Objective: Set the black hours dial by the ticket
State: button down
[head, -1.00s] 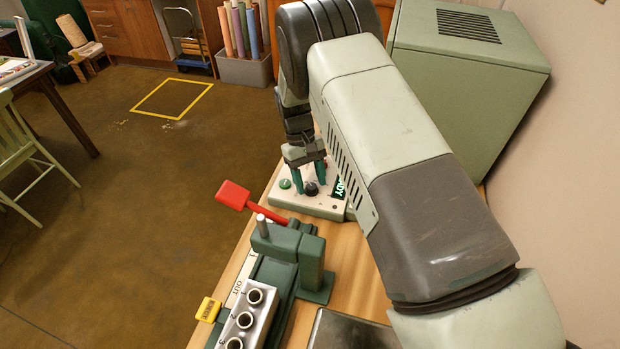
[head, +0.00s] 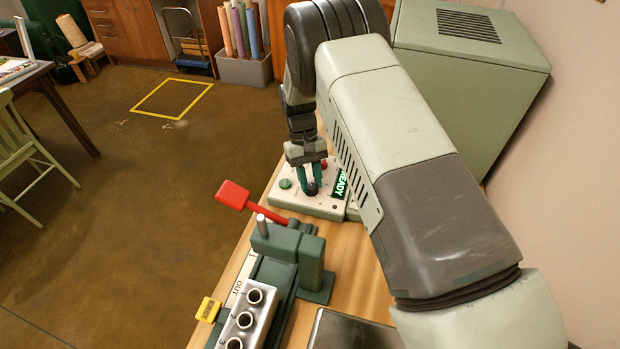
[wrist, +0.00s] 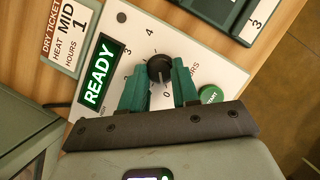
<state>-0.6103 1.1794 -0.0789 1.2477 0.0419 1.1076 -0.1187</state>
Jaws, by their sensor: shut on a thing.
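The black hours dial (wrist: 160,68) sits on the pale control panel (wrist: 205,55), with a scale of printed numbers around it. My gripper (wrist: 161,80) is shut on the dial, one green finger on each side. In the head view the dial (head: 312,188) shows at the tips of my gripper (head: 312,178). The ticket (wrist: 69,30) at upper left of the wrist view reads "DRY TICKET", "HEAT MID", "HOURS 1". The exact number the dial's pointer faces cannot be told.
A lit green "READY" display (wrist: 98,76) and a green button (wrist: 211,95) flank the dial. In the head view a red lever (head: 238,197) and a green fixture with a metal block (head: 247,320) stand in front. A large green box (head: 470,80) is at right.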

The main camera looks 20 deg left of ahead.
jog(key=m+g+y, duration=0.1)
jog(key=m, duration=0.3)
jog(key=shift+d, duration=0.15)
jog(key=shift+w+d+m+y, duration=0.1)
jog(key=shift+m+y, duration=0.7)
jog(key=shift+m, duration=0.8)
jog(key=c, duration=0.8)
grip_release()
jog(key=shift+c, duration=0.2)
jog(key=v, duration=1.1)
jog(key=shift+d, duration=0.1)
